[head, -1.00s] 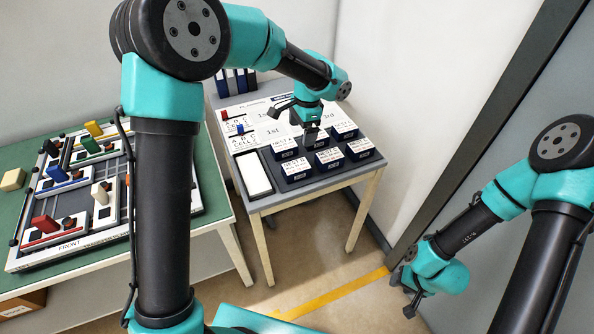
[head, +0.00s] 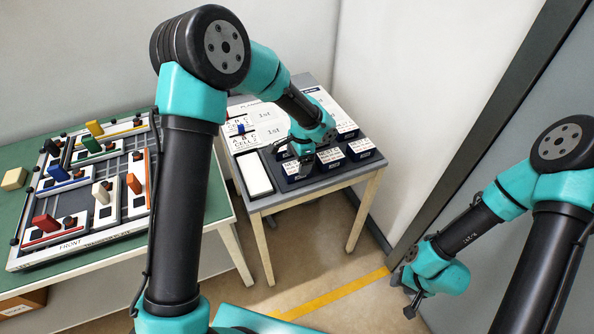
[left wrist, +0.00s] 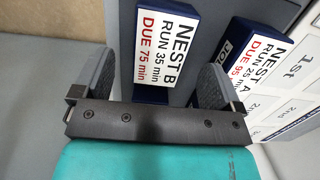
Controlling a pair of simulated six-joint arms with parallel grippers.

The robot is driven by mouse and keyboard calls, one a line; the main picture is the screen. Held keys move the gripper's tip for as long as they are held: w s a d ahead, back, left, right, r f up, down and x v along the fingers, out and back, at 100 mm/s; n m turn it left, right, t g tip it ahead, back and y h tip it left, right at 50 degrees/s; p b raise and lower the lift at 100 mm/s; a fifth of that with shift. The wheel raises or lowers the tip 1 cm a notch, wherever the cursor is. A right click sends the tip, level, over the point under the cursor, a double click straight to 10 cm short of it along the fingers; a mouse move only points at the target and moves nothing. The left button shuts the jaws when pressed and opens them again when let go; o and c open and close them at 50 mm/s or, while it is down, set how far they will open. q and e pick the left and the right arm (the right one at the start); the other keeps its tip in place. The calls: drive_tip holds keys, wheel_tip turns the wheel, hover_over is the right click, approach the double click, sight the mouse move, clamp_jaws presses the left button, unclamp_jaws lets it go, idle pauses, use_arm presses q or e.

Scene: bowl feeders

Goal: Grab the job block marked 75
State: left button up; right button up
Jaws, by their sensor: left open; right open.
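The job block marked DUE 75 min (left wrist: 165,45) has a white label reading NEST B, RUN 35 min, on a dark blue body. In the left wrist view it lies between the two spread fingers of my left gripper (left wrist: 155,80), without visible grip. In the head view my left gripper (head: 304,168) is low over the front-left part of the block tray, hiding parts of some blocks. I cannot tell there which block is the 75 one. My right gripper (head: 411,300) is open and empty at the lower right, far from the blocks.
A NEST A block marked DUE 95 (left wrist: 258,60) sits beside the 75 block. Other labelled blocks (head: 361,148) stand close by on the small table. A white pad (head: 254,174) lies left of them. A green table (head: 20,210) with a fixture board stands at left.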

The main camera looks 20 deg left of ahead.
sight(297, 169)
use_arm(q)
drive_tip(key=shift+s+a+f, duration=0.1)
drive_tip(key=shift+f, duration=1.2)
drive_tip(key=shift+s+a+f, duration=0.1)
drive_tip(key=shift+f, duration=1.2)
drive_tip(key=shift+w, duration=0.1)
drive_tip(key=shift+c, duration=0.2)
drive_tip(key=c, duration=1)
drive_tip(key=shift+c, duration=0.2)
drive_tip(key=shift+r, duration=0.1)
